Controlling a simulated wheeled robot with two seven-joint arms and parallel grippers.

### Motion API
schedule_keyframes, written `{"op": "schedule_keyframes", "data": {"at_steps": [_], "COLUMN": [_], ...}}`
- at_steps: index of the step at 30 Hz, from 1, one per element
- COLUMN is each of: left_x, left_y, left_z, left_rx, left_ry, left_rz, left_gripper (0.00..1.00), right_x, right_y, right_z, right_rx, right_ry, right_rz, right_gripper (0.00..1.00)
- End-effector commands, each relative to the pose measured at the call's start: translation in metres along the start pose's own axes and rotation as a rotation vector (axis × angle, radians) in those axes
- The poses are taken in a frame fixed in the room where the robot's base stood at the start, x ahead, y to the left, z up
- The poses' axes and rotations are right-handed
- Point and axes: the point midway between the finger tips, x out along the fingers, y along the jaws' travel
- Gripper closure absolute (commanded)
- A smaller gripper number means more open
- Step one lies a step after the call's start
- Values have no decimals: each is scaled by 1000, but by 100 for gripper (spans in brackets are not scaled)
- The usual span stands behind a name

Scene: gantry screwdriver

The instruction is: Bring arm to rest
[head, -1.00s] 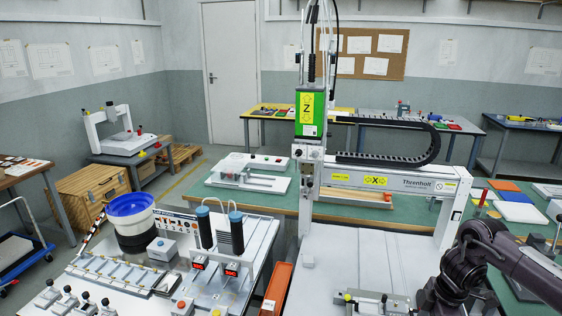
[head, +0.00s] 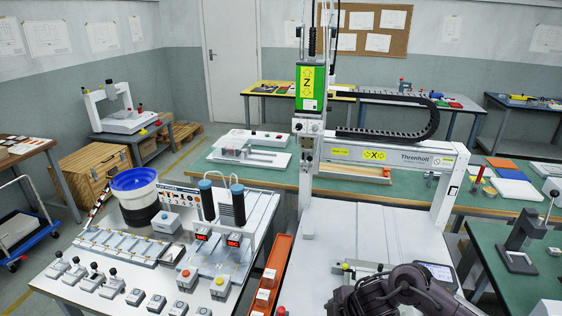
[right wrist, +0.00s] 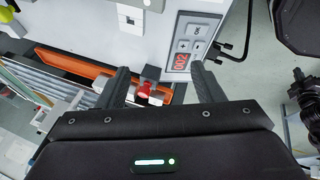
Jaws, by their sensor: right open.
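My right arm shows at the bottom right of the head view, over the front of the white gantry bed (head: 365,235); its fingertips are out of that view. In the right wrist view my right gripper (right wrist: 160,82) is open, its two dark fingers apart with nothing held between them. The gantry screwdriver (head: 312,90), with a green Z unit, stands upright behind the bed. My left gripper is not in view.
An orange tray (head: 272,275) runs along the bed's left side. A white bench with a blue bowl feeder (head: 134,180) and several small switch boxes stands at left. A hand press (head: 522,245) stands on the green table at right.

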Motion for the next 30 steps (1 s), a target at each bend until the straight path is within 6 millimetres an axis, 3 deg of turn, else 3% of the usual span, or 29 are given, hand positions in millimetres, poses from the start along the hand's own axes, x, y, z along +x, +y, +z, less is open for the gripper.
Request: {"op": "schedule_keyframes", "data": {"at_steps": [1, 4, 6, 9, 11, 18, 30], "left_x": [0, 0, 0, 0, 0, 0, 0], "left_y": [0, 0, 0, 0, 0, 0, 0], "left_z": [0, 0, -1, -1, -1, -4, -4], "left_rx": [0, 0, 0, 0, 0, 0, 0], "left_ry": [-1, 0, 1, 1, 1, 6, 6], "left_rz": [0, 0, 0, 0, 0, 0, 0], "left_gripper": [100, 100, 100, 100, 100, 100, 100], "right_x": [7, 2, -8, -30, -44, -86, -128], "right_y": [-14, -24, -30, -36, -42, -80, -153], "right_z": [-32, -80, -101, -110, -104, -47, 20], "right_rx": [12, 91, 183, 359, 483, 893, 1282], "right_ry": [49, 115, 142, 144, 126, -15, -218], "right_rz": [34, 138, 200, 269, 296, 302, 215], "right_gripper": [39, 39, 39, 39, 39, 39, 39]}}
